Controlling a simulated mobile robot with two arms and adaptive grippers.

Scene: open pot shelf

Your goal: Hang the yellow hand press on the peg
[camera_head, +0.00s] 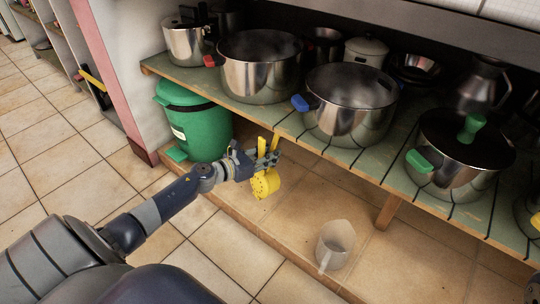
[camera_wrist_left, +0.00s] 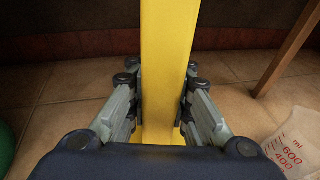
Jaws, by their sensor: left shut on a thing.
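The yellow hand press (camera_head: 265,185) is in my left gripper (camera_head: 268,157), in front of the shelf edge and above the tiled floor. Its round, holed head hangs below the fingers and its handles stick up above them. In the left wrist view, a long yellow handle (camera_wrist_left: 167,60) runs up between the fingers of my left gripper (camera_wrist_left: 160,105), which are shut on it. I cannot make out a peg in either view.
Steel pots, one a large pot (camera_head: 345,105), stand on the green slatted shelf (camera_head: 285,122). A green bin (camera_head: 205,125) stands behind my left gripper. A clear measuring jug (camera_head: 335,245) stands below the shelf. The floor at left is clear.

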